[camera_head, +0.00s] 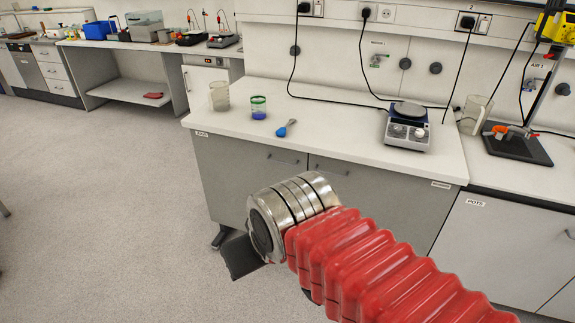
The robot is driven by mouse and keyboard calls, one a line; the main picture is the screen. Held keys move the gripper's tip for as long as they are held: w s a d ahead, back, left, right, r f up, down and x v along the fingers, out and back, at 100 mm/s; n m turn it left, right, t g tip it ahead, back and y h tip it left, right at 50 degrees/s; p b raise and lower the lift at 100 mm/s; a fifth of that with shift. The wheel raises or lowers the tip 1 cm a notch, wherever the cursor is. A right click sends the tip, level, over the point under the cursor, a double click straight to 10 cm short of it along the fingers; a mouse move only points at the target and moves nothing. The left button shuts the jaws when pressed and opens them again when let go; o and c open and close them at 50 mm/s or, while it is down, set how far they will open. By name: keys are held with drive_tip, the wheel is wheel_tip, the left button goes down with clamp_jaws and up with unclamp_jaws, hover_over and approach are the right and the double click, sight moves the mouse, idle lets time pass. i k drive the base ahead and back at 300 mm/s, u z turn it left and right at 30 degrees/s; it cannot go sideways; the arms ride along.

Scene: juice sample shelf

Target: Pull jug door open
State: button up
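Two grey cabinet doors under the white bench appear shut: a left door (232,172) and a right door (375,200). Each has a bar handle near its top, the left handle (283,161) and the right handle (333,170). Small labels sit at the upper left of the left door and the upper right of the right door; their text is too small to read surely. My arm, with a red ribbed sleeve and metal wrist, crosses in front of the doors. A dark flat part of my gripper (241,256) shows below the wrist; its fingertips are not clear.
The bench top (330,135) holds a glass beaker (219,95), a jar with blue liquid (258,107), a blue tool (286,128) and a hotplate (407,128). A cabinet marked POTS (500,240) stands at the right. The floor (100,200) at left is clear.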

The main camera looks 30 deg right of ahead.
sight(231, 170)
drive_tip(key=u, duration=0.05)
drive_tip(key=i, duration=1)
drive_tip(key=z, duration=0.05)
